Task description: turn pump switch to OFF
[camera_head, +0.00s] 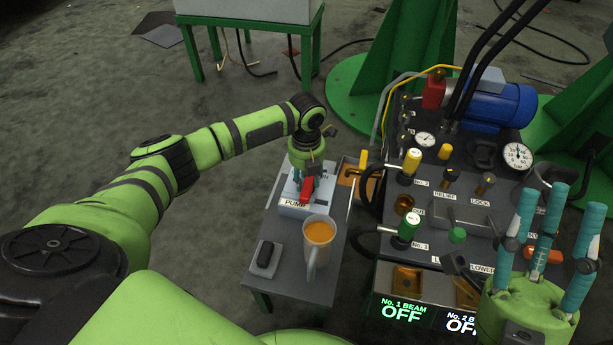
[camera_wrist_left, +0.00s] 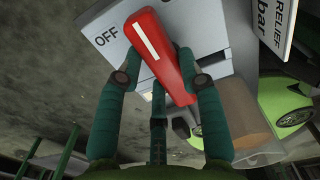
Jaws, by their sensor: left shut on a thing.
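The pump switch is a light grey box (camera_head: 296,211) labelled PUMP with a red lever (camera_head: 307,190), on the small side table. In the left wrist view the red lever (camera_wrist_left: 160,55), with a white stripe, lies tilted with its striped end toward the upper left, beside the OFF label (camera_wrist_left: 106,38). My right gripper (camera_head: 540,225) is at the lower right, fingers spread upward and empty.
A mug of orange-brown drink (camera_head: 318,233) stands close to the switch box, with a small dark device (camera_head: 265,255) near it on the table (camera_head: 305,289). The control panel (camera_head: 452,193), with valves and gauges, is to the right. Grey floor (camera_head: 80,100) lies open at left.

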